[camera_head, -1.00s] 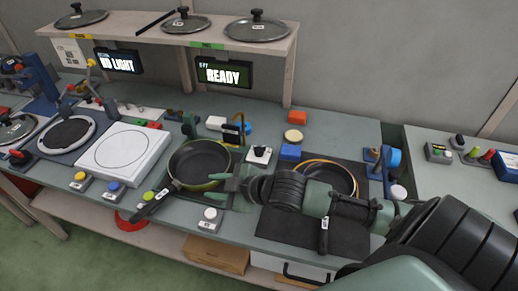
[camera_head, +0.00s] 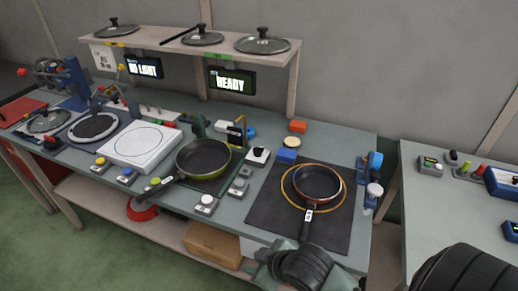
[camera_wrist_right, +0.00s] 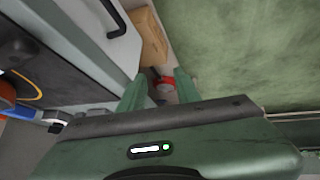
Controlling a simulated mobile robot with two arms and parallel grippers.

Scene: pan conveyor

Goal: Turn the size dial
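A small white box with a black knob (camera_head: 259,155), which looks like a dial, sits behind and between the two pans; I cannot read its label. My right gripper (camera_head: 266,263) is low at the front edge of the table, in front of the right pan and well away from the knob. In the right wrist view its two green fingers (camera_wrist_right: 160,92) stand apart with nothing between them, pointing past the table front toward the floor. My left gripper is not in view.
A green-rimmed pan (camera_head: 203,158) sits at the middle; another pan (camera_head: 317,182) stands on a dark mat (camera_head: 262,212) inside an orange ring. A blue block (camera_head: 288,156) and a white-topped button (camera_head: 206,203) are nearby. A shelf (camera_head: 185,45) holds lids above. A cardboard box (camera_head: 212,243) is below.

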